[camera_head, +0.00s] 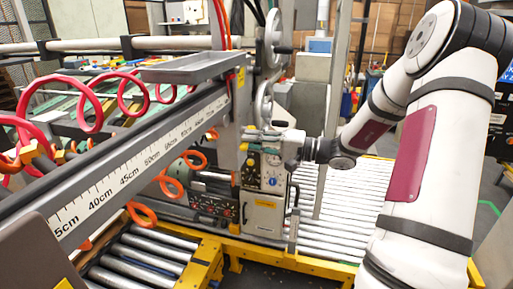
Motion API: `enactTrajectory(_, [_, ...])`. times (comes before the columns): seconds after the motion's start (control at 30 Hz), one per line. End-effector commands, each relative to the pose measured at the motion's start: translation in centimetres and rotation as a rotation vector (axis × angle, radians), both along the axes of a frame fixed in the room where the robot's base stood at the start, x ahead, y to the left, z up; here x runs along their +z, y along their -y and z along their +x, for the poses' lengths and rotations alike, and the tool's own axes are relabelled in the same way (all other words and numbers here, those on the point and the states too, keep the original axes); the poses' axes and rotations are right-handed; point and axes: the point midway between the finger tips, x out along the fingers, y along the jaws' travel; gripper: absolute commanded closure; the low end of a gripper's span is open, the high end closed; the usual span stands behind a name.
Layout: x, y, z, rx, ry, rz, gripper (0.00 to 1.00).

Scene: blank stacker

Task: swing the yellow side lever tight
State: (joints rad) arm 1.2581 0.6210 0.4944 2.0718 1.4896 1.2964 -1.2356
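My arm comes in from the right, and my gripper (268,140) is at the top of the grey control box (262,185), beside the upright post. The gripper's fingers are small here and overlap the machine parts, so I cannot tell whether they are open or shut, or whether they touch anything. Small yellow parts (254,147) show right at the fingers. One of them may be the yellow side lever, but its shape and angle are too small and partly hidden to make out.
A handwheel (264,103) stands just above the gripper, with another (274,42) higher up. A ruler-marked beam (130,172) with a grey tray (192,67) and red coiled hoses (88,105) fills the left. Roller conveyors (335,215) and a yellow frame (290,262) lie below.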

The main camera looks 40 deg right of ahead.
Motion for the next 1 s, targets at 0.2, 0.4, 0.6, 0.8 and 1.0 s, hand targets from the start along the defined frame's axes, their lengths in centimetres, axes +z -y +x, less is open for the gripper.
enactTrajectory(0.2, [-0.5, -0.2, 0.6, -0.001, 0.041, -0.053, 0.78])
enactTrajectory(0.4, [-1.1, -0.1, 0.6, 0.000, 0.099, -0.128, 0.78])
enactTrajectory(0.6, [-1.5, 0.1, 0.7, -0.002, 0.157, -0.204, 0.78])
enactTrajectory(0.8, [-1.9, 0.3, 0.9, -0.002, 0.213, -0.276, 0.78])
enactTrajectory(1.0, [-2.3, 0.5, 1.0, -0.002, 0.269, -0.349, 0.78])
